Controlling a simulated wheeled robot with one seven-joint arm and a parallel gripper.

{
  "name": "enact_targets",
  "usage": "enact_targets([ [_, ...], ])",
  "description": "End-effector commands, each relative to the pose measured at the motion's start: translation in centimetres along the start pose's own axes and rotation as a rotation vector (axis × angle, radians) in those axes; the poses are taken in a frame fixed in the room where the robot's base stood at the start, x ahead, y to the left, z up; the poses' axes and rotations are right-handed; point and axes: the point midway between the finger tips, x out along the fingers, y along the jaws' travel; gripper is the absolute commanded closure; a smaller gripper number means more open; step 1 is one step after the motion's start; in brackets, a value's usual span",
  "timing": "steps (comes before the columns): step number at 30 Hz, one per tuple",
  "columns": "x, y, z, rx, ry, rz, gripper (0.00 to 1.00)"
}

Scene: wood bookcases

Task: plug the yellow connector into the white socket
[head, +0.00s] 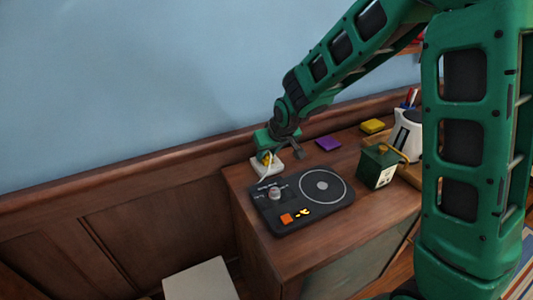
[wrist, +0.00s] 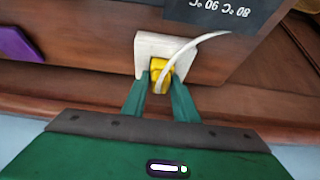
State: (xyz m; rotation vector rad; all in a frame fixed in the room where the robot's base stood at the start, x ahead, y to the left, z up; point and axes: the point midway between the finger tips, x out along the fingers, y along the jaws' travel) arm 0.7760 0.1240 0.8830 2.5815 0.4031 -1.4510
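The yellow connector (wrist: 159,72) is between the green fingers of my gripper (wrist: 160,95) in the wrist view, with a white cable running from it. The white socket (wrist: 146,44) is a pale block directly beyond and around the connector. The connector's front end meets the socket's edge, but I cannot tell how deep it sits. In the head view my gripper (head: 270,152) is above the white socket (head: 264,168) at the cabinet's back left corner. The yellow connector (head: 266,158) is partly hidden there by the gripper.
A black hotplate panel (head: 275,216) with a knob lies in front of the socket. A purple block (head: 328,143), a yellow block (head: 372,126), a dark green box (head: 377,168) and a white pen holder (head: 406,133) stand to the right. The wall (head: 120,90) is close behind.

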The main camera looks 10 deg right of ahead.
Motion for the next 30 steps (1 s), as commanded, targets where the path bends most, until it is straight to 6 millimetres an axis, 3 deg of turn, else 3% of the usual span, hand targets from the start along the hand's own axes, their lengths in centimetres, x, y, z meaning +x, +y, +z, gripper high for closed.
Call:
enact_targets([
  [1,0.7,-0.3,1.6,-0.004,-0.038,-0.007,0.56],
  [7,0.8,-0.3,1.5,-0.005,-0.04,-0.008,0.56],
  [11,-0.1,-0.3,1.4,-0.005,-0.037,-0.008,0.55],
  [21,-7.4,-0.2,1.2,-0.001,0.0,0.003,0.52],
  [30,-11.8,-0.4,1.0,-0.001,0.015,0.004,0.52],
])
